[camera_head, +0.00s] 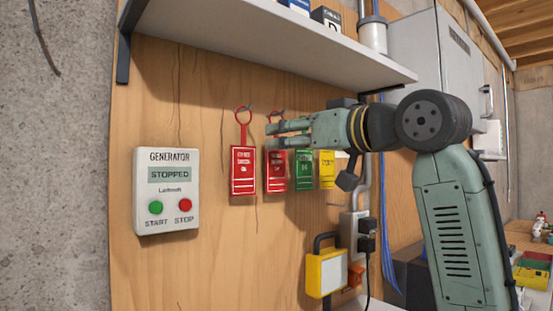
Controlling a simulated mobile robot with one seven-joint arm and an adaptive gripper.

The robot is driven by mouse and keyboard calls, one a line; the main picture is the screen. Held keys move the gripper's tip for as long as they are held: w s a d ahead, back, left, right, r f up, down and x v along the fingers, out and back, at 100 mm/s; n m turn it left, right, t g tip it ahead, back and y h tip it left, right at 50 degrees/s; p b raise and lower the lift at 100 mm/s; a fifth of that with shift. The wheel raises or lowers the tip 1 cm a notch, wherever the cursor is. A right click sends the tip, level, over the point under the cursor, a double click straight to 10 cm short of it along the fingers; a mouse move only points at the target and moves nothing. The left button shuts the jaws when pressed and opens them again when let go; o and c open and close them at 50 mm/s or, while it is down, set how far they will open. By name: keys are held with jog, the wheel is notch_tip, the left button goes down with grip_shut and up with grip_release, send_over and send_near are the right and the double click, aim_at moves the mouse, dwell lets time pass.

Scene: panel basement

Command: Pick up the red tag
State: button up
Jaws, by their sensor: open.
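Two red tags hang from hooks on the wooden panel. The left red tag (243,171) hangs free by its red loop and is fully in view. The second red tag (276,174) hangs to its right, its upper part hidden by my gripper. My gripper (269,135) points left, its two fingers apart, one above the other. In the picture the fingertips overlap the top of the second red tag. The depth between them cannot be told. Nothing shows held between the fingers.
A green tag (304,172) and a yellow tag (327,170) hang to the right, partly below my gripper. A generator control box (167,190) is at left. A shelf (270,45) juts out above. A yellow padlock-like thing (325,273) and sockets (354,228) are below.

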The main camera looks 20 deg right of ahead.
aim_at(276, 151)
jog(key=p+x, duration=0.1)
jog(key=x, duration=0.3)
jog(key=shift+c, duration=0.4)
